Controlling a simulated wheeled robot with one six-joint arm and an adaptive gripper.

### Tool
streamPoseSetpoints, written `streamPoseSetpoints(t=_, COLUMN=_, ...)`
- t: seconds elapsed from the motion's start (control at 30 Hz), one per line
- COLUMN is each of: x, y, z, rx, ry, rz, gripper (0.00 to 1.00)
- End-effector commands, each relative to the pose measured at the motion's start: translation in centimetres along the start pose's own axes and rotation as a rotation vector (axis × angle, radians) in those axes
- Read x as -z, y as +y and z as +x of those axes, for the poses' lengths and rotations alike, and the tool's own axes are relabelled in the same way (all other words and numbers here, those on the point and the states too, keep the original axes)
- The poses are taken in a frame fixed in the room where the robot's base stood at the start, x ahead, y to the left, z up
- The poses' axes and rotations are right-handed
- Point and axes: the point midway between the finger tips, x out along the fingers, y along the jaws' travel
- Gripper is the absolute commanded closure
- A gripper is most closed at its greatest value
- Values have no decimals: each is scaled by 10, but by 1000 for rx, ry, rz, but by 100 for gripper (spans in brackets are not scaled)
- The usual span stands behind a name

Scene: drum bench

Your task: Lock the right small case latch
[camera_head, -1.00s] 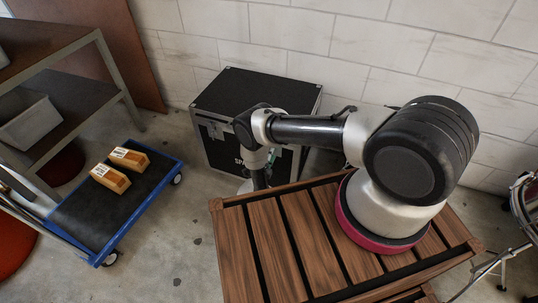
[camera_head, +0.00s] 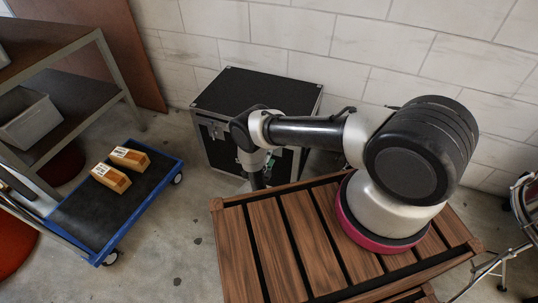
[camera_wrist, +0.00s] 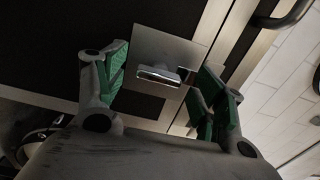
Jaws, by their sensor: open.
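The black case (camera_head: 255,92) with metal edges stands on the floor against the wall, behind the wooden-topped stand. In the wrist view, a metal latch plate (camera_wrist: 172,42) with a shiny latch handle (camera_wrist: 158,75) sits on the case front. My gripper (camera_wrist: 160,82) is open, with one green-padded finger on each side of the latch handle. The fingers look apart from the handle, but the exact gap is hard to judge. In the head view my arm hides this latch and most of my gripper; another latch (camera_head: 216,129) shows on the left of the case front.
The wooden slatted top (camera_head: 275,240) lies close in front of the case, below my arm. A blue cart (camera_head: 95,240) with two boxes (camera_head: 120,167) stands on the left. Floor between cart and stand is clear.

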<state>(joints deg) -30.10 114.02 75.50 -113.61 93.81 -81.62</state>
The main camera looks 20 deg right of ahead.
Motion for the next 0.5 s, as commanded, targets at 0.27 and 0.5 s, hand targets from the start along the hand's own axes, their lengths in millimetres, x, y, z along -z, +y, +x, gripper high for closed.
streamPoseSetpoints(t=0.27, x=-2, y=0, z=-63, rx=0, ry=-8, rz=-2, gripper=30)
streamPoseSetpoints(t=0.5, x=-1, y=0, z=-100, rx=0, ry=-4, rz=0, gripper=30)
